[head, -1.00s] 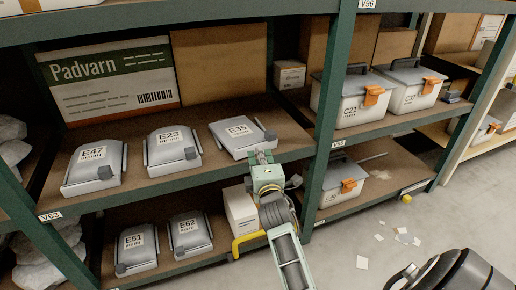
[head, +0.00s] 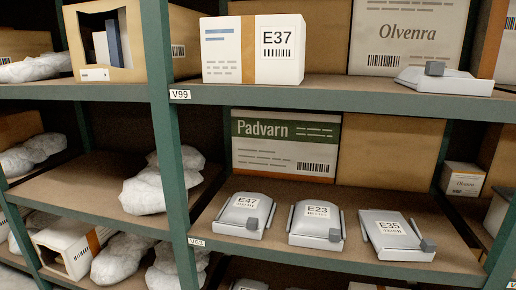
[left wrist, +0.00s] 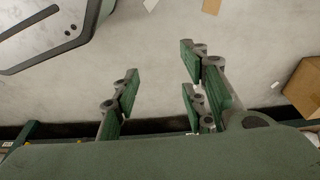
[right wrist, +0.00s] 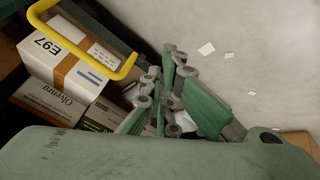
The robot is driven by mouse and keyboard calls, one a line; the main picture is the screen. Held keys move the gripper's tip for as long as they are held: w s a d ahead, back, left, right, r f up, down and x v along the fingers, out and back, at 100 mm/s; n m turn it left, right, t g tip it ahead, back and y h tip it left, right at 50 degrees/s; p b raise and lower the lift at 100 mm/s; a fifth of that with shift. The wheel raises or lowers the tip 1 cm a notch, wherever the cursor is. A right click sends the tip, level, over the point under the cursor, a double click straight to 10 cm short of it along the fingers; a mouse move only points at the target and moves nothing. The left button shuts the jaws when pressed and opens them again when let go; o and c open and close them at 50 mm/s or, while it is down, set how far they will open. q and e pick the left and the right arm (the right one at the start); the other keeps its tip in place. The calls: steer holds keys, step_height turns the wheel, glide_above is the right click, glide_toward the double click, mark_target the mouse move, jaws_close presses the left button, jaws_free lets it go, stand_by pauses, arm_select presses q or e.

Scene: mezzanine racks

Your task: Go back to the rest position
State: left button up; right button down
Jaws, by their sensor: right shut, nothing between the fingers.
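My left gripper (left wrist: 158,88) shows in the left wrist view with its fingers spread apart and nothing between them, over a grey floor. My right gripper (right wrist: 168,80) shows in the right wrist view with its fingers together and empty. A yellow rail (right wrist: 95,55) and a white box marked E97 (right wrist: 62,52) lie to its left. Neither gripper is in the head view.
Green rack uprights (head: 172,150) and shelf edges stand ahead. A box E37 (head: 252,50) sits on the shelf above, and white wrapped bundles (head: 150,190) lie at left. Open floor (right wrist: 270,60) with paper scraps shows in the right wrist view. A cardboard box (left wrist: 303,88) stands at right in the left wrist view.

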steer(key=s+a+f+m+g+y, duration=0.1)
steer(key=s+a+f+g, duration=0.15)
steer(key=s, duration=0.35)
steer(key=s+a+f+m+g, duration=0.1)
steer(key=s+a+f, duration=0.15)
steer(key=s, duration=0.35)
arm_select(q)
steer(key=s+a+f+p, duration=0.1)
steer(key=s+f+p, duration=0.1)
steer(key=s+p, duration=0.6)
steer(key=s+a+f+g+p, duration=0.1)
steer(key=s+a+f+p, duration=0.1)
steer(key=s+p, duration=0.7)
steer(key=shift+s+a+g, duration=0.15)
steer(key=shift+s+g, duration=0.15)
steer(key=shift+s, duration=0.7)
arm_select(e)
steer(key=s+d+f+g, duration=0.1)
steer(key=s+d+f, duration=0.1)
steer(key=s, duration=0.7)
steer(key=s+d+f, duration=0.1)
steer(key=s+f, duration=0.1)
steer(key=s, duration=0.8)
steer(key=shift+d+f+g, duration=0.2)
steer(key=shift+d+g, duration=0.15)
steer(key=shift+d, duration=0.05)
